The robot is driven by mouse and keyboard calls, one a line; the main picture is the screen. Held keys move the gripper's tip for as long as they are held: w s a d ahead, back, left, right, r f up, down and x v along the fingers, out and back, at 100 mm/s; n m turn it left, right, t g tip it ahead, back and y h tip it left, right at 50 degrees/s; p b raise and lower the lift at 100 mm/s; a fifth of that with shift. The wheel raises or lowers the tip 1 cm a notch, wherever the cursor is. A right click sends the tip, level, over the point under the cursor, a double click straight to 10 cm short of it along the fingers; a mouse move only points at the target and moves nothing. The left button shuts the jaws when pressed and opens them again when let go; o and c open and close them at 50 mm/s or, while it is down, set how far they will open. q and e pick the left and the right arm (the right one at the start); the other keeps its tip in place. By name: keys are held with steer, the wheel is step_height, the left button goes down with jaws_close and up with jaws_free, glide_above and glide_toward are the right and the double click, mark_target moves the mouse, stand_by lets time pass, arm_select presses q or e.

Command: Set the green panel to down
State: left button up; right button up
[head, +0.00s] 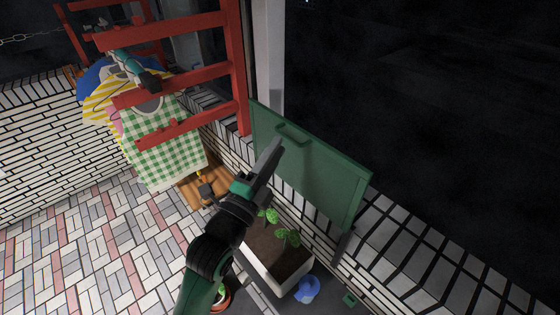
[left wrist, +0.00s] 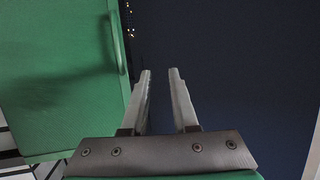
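The green panel (head: 330,182) is a flat rectangle standing tilted along the top of the low brick wall. A green bar handle (head: 292,134) is near its upper left edge. My left gripper (head: 275,145) is in front of the panel, with its tips close to the handle. In the left wrist view the fingers (left wrist: 162,72) are parallel, apart and empty. There the panel (left wrist: 55,85) fills the left side, and the handle (left wrist: 114,45) lies left of the fingertips. I cannot tell whether the fingers touch the panel. My right gripper is not in view.
A red ladder-like frame (head: 238,65) stands left of the panel, with a green checked cloth (head: 165,150) hanging by it. Below are a white planter (head: 273,280) with green plants and a blue object (head: 307,289). Right of the panel is dark open space.

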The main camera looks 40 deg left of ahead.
arm_select(q)
steer(key=g+b, duration=0.1)
glide_toward(286, 135)
steer(key=s+f, duration=0.2)
steer(key=shift+n+y, duration=0.3)
steer(key=shift+y, duration=0.1)
steer(key=x, duration=0.8)
steer(key=d+x, duration=0.1)
steer(key=x, duration=0.3)
steer(key=shift+w+r, duration=0.2)
steer(key=shift+r, duration=0.2)
jaws_close()
